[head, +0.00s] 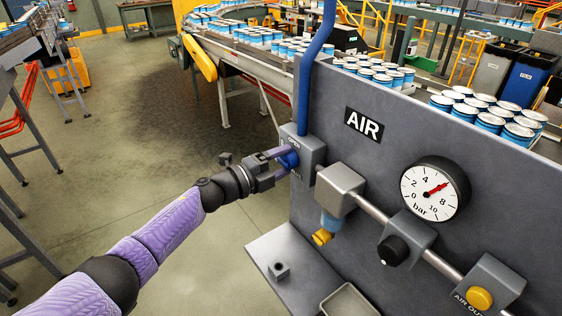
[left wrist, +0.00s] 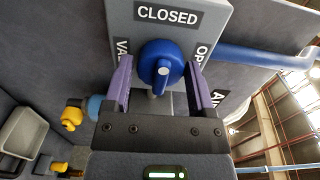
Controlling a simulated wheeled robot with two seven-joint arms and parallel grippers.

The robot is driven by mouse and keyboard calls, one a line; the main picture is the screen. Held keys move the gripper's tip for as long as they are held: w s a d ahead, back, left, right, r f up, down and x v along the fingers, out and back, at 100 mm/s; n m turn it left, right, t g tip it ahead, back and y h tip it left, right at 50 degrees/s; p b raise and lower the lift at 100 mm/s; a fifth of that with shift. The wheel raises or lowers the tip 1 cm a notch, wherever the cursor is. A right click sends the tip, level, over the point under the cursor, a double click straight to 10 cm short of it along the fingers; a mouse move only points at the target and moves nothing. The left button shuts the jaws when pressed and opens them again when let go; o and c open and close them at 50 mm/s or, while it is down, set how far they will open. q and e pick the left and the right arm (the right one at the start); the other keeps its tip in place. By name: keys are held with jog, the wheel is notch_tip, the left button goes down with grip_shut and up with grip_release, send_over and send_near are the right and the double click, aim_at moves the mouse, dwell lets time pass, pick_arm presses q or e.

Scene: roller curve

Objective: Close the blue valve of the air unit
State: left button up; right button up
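The blue valve knob (head: 290,160) sits on a grey valve box (head: 312,150) at the left edge of the air panel. My left gripper (head: 280,162) is at the knob, with one purple finger on each side. In the left wrist view, the knob (left wrist: 160,65) lies between the open fingertips (left wrist: 158,72), with gaps on both sides. The box reads CLOSED above the knob and a partly hidden OP... at right. My right gripper is not in view.
A blue pipe (head: 308,80) rises from the valve box. To the right are a filter with a yellow knob (head: 321,237), a gauge (head: 435,190) with its red needle between 6 and 8, and a black knob (head: 393,250). A grey shelf (head: 290,262) juts out below.

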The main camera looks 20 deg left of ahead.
pick_arm(q)
jog(key=o, duration=0.3)
jog(key=shift+a, duration=0.1)
jog(key=v, duration=0.9)
jog(key=shift+s+a, duration=0.2)
jog(key=shift+s, duration=0.15)
